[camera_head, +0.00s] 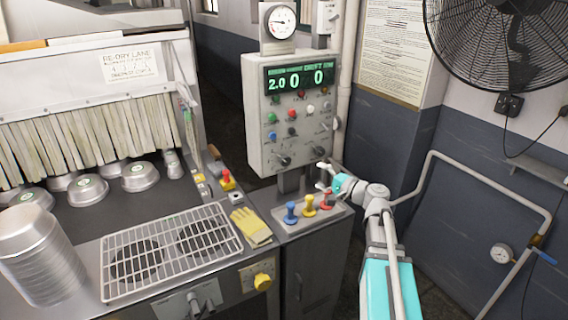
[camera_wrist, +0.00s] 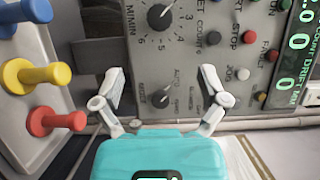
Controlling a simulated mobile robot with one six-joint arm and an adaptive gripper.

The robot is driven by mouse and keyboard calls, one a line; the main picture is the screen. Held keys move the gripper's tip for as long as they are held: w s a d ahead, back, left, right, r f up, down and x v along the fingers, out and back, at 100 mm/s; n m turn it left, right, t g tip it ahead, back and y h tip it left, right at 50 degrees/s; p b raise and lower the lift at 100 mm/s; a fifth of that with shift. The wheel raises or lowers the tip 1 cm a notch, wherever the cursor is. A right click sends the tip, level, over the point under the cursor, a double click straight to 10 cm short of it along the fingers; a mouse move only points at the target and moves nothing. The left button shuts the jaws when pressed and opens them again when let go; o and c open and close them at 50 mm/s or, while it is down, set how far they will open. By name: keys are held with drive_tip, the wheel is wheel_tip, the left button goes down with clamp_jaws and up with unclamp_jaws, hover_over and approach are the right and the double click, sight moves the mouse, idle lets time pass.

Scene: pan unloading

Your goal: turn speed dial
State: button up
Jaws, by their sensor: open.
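The speed dial, a dark round knob on an M/MIN scale, is at the lower left of the grey control panel (camera_head: 257,120) in the head view (camera_head: 283,160). It shows at the top of the wrist view (camera_wrist: 160,17). My gripper (camera_head: 325,176) is open and empty, just in front of the panel's lower right. In the wrist view its fingers (camera_wrist: 162,82) are spread either side of a smaller selector knob (camera_wrist: 162,96) marked AUTO. The speed dial lies beyond the fingers, outside their gap. I cannot tell whether any finger touches the panel.
Blue (camera_head: 291,211), yellow (camera_head: 309,204) and red (camera_head: 327,200) levers stand below the panel, close to my gripper. Coloured push buttons (camera_wrist: 249,37) surround the dials. A yellow glove (camera_head: 250,226) and a wire rack (camera_head: 170,250) lie at the left.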

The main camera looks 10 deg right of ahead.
sight(287, 162)
drive_tip(key=shift+w+a, duration=0.15)
drive_tip(key=x, duration=1.3)
drive_tip(key=shift+w+a, duration=0.1)
drive_tip(key=shift+a, duration=0.1)
drive_tip(key=c, duration=1.1)
drive_tip(key=shift+a, duration=0.1)
drive_tip(key=shift+c, duration=0.2)
